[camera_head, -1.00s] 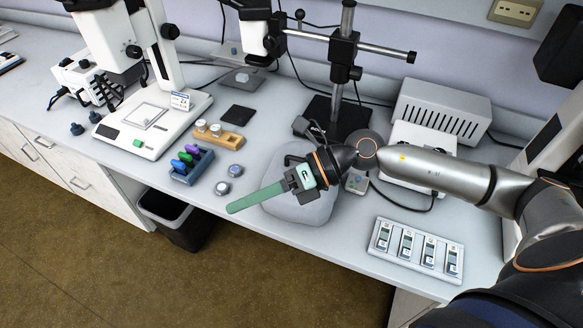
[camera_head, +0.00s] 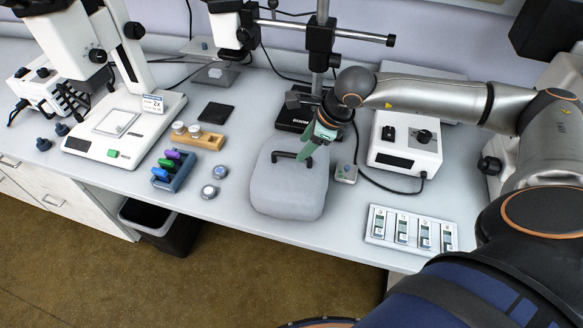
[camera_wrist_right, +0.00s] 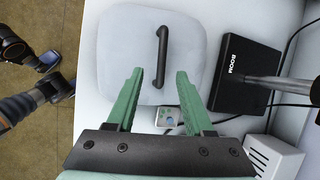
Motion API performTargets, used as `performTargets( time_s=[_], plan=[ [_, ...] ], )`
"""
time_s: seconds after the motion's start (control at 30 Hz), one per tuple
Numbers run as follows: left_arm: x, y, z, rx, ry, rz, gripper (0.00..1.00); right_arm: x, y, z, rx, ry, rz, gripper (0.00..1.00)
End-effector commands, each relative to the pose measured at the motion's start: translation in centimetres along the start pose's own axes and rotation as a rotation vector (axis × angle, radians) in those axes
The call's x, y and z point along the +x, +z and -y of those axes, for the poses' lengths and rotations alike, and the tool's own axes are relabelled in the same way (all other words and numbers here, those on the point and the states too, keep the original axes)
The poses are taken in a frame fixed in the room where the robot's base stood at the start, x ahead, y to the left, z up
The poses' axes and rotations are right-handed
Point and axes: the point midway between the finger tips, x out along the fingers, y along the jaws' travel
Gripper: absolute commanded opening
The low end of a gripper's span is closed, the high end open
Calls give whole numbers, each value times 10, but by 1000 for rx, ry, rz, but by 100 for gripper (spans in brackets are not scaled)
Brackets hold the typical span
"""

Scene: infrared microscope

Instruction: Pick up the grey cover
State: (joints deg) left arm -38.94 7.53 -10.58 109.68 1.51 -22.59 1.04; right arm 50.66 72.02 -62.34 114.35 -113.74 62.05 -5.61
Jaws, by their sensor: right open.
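The grey cover (camera_head: 288,187) is a rounded, light grey block with a dark bar handle (camera_head: 292,155) on top. It sits on the bench, in the middle of the head view. In the right wrist view the cover (camera_wrist_right: 190,38) lies ahead of the fingers, and its handle (camera_wrist_right: 161,56) shows upright between them. My right gripper (camera_head: 312,148) has green fingers and hangs by the right back side of the cover, near the handle. In the right wrist view the right gripper (camera_wrist_right: 160,98) is open, with nothing between its fingertips. My left gripper is not in view.
A black stand base (camera_head: 294,119) and its pole are behind the cover. A white control box (camera_head: 405,145) stands right, with a small sensor box (camera_head: 346,173) beside the cover. A tray of small devices (camera_head: 410,229) lies front right. Round tins (camera_head: 209,192) lie left.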

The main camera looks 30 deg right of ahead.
Motion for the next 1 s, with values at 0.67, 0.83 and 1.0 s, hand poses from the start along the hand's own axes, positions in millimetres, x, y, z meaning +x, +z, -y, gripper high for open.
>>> performTargets(
  time_s=[0.67, 0.83, 1.0],
  plan=[
    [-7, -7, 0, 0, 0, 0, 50, 54, -2, 3, 1, 1, 0, 52],
    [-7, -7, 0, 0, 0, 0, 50, 54, -2, 3, 2, 1, 0, 36],
    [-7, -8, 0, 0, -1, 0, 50, 54, -2, 3, 2, 1, 1, 17]
  ],
)
